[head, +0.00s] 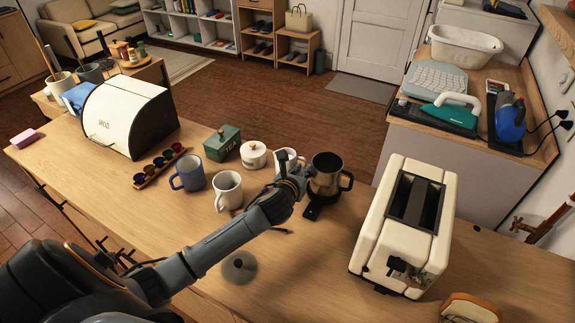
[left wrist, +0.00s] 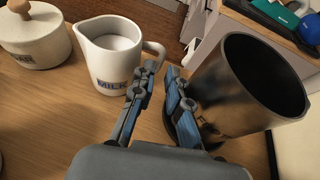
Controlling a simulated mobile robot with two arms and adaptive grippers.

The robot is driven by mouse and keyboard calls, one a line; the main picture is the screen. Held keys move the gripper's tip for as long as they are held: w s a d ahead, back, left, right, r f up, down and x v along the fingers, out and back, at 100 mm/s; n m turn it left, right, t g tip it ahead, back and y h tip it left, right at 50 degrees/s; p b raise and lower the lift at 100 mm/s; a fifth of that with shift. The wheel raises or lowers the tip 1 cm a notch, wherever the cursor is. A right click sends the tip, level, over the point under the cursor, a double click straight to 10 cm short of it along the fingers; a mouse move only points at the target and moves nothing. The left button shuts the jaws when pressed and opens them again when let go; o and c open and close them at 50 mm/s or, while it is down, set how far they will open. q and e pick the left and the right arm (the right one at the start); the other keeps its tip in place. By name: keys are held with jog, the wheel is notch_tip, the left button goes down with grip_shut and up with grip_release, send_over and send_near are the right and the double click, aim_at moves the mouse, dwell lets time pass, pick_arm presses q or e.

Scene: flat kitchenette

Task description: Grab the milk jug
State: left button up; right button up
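The white milk jug (left wrist: 110,72), with a blue MILK label, stands upright on the counter in the left wrist view, its handle turned toward my left gripper. In the head view the jug (head: 283,157) is partly hidden behind that gripper. My left gripper (left wrist: 161,70) has its two fingers parted, with the tips close to the jug's handle. I cannot tell whether they touch it. In the head view the left gripper (head: 291,184) lies between the jug and the metal pitcher. My right gripper is not in view.
The metal pitcher (head: 323,180) stands close right of the gripper; it also fills the right of the left wrist view (left wrist: 225,105). A white sugar pot (head: 253,156), white mug (head: 228,190), blue mug (head: 191,174) and TEA tin (head: 222,143) stand left. A cream toaster (head: 385,233) stands right.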

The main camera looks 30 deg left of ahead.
aim_at(306, 165)
pick_arm(q)
jog(key=shift+x, duration=1.25)
jog(key=shift+w+f, duration=0.15)
jog(key=shift+w, duration=0.15)
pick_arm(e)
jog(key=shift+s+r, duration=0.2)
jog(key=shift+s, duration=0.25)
pick_arm(q)
grip_shut()
jog(key=shift+a, duration=0.1)
